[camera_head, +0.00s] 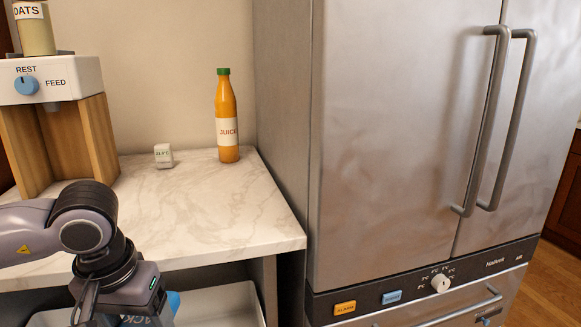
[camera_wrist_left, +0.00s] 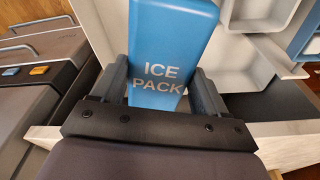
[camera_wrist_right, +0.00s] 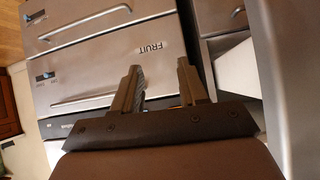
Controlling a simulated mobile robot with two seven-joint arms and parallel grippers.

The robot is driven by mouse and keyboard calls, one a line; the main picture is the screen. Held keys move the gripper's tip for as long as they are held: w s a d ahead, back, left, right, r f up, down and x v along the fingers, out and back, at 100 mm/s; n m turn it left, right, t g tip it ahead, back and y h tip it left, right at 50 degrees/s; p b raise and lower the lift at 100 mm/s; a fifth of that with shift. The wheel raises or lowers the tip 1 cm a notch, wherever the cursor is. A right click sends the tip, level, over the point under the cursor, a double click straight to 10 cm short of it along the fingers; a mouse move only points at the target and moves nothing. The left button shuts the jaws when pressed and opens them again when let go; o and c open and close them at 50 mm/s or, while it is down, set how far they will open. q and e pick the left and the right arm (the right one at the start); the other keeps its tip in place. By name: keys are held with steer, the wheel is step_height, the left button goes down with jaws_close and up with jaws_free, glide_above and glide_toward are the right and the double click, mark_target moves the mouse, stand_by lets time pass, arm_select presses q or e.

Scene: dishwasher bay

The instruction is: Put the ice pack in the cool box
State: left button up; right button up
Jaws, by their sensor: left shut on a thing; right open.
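The blue ice pack (camera_wrist_left: 172,50), lettered in white, is between the fingers of my left gripper (camera_wrist_left: 161,88), which is shut on it. In the head view, part of the ice pack (camera_head: 174,302) shows at the bottom edge, beside my left wrist and below the counter top level. My right gripper (camera_wrist_right: 160,80) is open and empty, in front of steel drawers in the right wrist view. It is out of the head view. I cannot identify the cool box for certain; a white, compartmented container (camera_wrist_left: 252,52) lies behind the ice pack in the left wrist view.
A marble counter (camera_head: 215,210) holds a juice bottle (camera_head: 228,130), a small white display (camera_head: 163,156) and an oats dispenser (camera_head: 60,80). A white bin (camera_head: 225,304) is below. A steel fridge (camera_head: 400,120) stands right; a drawer labelled FRUIT (camera_wrist_right: 130,60) is shut.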

mark_target(144, 322)
arm_select(q)
step_height(144, 322, up, 3)
steer(key=p, duration=0.4)
steer(key=shift+w+d+f, duration=0.1)
steer(key=shift+f, duration=0.05)
steer(key=r+p, duration=0.1)
steer(key=p, duration=0.3)
steer(key=shift+r+p, duration=0.3)
steer(key=shift+p, duration=0.1)
steer(key=shift+r+p, duration=0.15)
steer(key=shift+p, duration=0.6)
arm_select(e)
step_height(144, 322, up, 10)
steer(key=d, duration=0.1)
steer(key=shift+s+d+f, duration=0.15)
steer(key=shift+s, duration=0.3)
arm_select(q)
steer(key=shift+d, duration=0.15)
arm_select(e)
steer(key=shift+d, duration=0.15)
